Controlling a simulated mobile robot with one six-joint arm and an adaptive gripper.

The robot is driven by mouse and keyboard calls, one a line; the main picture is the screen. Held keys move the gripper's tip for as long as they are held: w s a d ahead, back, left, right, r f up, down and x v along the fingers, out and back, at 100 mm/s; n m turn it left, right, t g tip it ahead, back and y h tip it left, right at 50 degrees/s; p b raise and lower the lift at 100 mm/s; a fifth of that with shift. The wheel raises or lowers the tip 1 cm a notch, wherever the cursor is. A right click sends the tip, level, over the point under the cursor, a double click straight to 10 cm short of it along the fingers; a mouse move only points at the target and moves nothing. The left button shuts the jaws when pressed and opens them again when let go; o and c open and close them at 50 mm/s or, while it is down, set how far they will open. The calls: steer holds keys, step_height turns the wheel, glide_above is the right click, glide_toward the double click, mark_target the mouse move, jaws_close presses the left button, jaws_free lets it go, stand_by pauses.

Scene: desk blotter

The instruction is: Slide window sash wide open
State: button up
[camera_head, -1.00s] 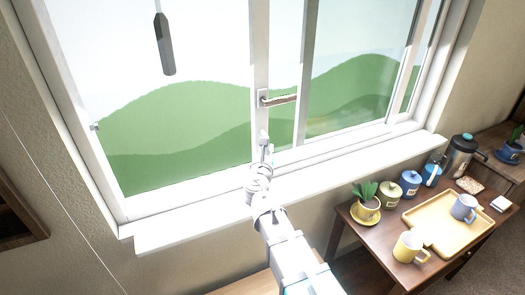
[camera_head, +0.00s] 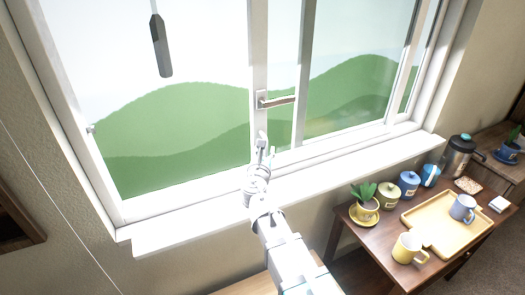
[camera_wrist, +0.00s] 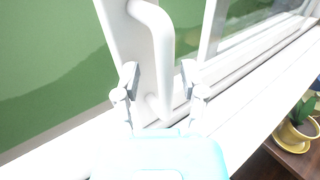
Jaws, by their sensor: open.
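The window sash has a white upright stile (camera_head: 259,55) with a silver lever handle (camera_head: 277,100) on it. A white bow-shaped pull handle (camera_wrist: 162,55) sits low on the same stile. It also shows in the head view, small, just above my gripper (camera_head: 263,157). In the wrist view my gripper (camera_wrist: 158,78) is open, with one dark-padded finger on each side of the pull handle. The handle's lower end stands between the fingers, with a gap visible on both sides. How deep the fingers reach past the handle is hard to tell.
A white sill (camera_head: 190,227) runs below the window. A dark grey pull (camera_head: 161,46) hangs before the left pane. At right, a brown table (camera_head: 378,238) holds a potted plant (camera_head: 364,203), a yellow tray (camera_head: 440,219), mugs and jars. A plant pot also shows at the wrist view's right edge (camera_wrist: 296,134).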

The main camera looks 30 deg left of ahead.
steer(key=shift+s, duration=0.1)
steer(key=v, duration=1.2)
stand_by(0.4)
steer(key=w+d+f+m+g+h+p, duration=0.1)
steer(key=w+d+f+m+g+h, duration=0.2)
steer(key=d+m, duration=0.5)
steer(key=w+d+f+m+g+h+p, duration=0.15)
steer(key=w+d+m+h, duration=0.3)
steer(key=d, duration=0.55)
steer(key=w+d+f+m+g+h, duration=0.1)
steer(key=w+d+f+m+h, duration=0.3)
steer(key=d+m, duration=0.45)
steer(key=s+d+f+m+g+y+p, duration=0.1)
steer(key=s+d+m+g, duration=0.1)
steer(key=d+m, duration=0.4)
steer(key=s+d+f+m+g+y+p, duration=0.1)
steer(key=s+d+m+g+y, duration=0.1)
steer(key=d+m+g, duration=0.3)
steer(key=s+d+f+m+g+y+p, duration=0.1)
steer(key=s+d+f+m+g+y, duration=0.1)
steer(key=d+m, duration=0.6)
steer(key=shift+s+d+g+p, duration=0.35)
steer(key=shift+s+d+g, duration=0.35)
steer(key=shift+d+g, duration=0.75)
steer(key=shift+d+t, duration=0.25)
steer(key=shift+t, duration=0.05)
